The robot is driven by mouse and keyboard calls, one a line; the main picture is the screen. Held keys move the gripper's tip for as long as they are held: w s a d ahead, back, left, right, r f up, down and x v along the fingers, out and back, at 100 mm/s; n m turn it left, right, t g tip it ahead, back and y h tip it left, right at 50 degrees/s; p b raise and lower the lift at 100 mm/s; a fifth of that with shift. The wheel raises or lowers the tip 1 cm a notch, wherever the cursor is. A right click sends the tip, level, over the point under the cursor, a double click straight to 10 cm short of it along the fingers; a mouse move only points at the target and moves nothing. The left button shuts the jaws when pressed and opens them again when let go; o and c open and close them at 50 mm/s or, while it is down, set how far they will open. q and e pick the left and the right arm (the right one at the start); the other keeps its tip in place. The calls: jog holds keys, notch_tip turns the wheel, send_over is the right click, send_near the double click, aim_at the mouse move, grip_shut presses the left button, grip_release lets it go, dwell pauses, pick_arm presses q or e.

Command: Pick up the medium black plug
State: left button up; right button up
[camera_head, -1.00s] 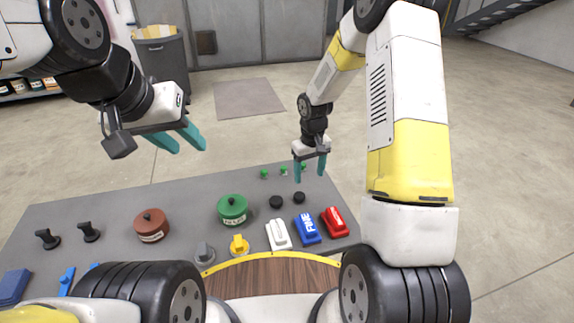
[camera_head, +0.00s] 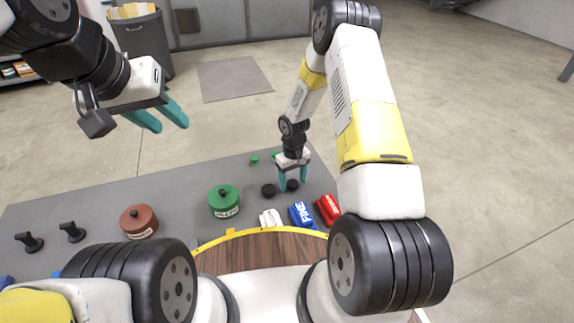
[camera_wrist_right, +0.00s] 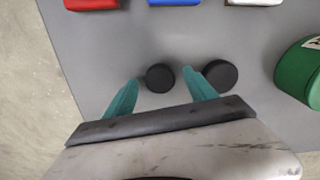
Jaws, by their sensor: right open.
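Two round black plugs lie side by side on the grey table. The right one (camera_head: 292,186) looks smaller in the right wrist view (camera_wrist_right: 160,77); the left one (camera_head: 268,191) looks a bit larger there (camera_wrist_right: 220,76). Which is the medium plug I cannot tell for sure. My right gripper (camera_head: 293,184) is open and points down, low over the table. In the wrist view the smaller plug appears between its teal fingertips (camera_wrist_right: 160,76), with gaps to both; the larger one is outside, near the right finger. My left gripper (camera_head: 168,118) is open and empty, high above the table's far left.
A green round container (camera_head: 224,202) and a brown one (camera_head: 139,222) stand left of the plugs. White (camera_head: 270,218), blue (camera_head: 302,215) and red (camera_head: 328,209) blocks are nearer me. Black knobbed pieces (camera_head: 72,232) are at the far left. Small green pieces (camera_head: 254,160) are behind.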

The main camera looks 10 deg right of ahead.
grip_shut()
dwell(0.3)
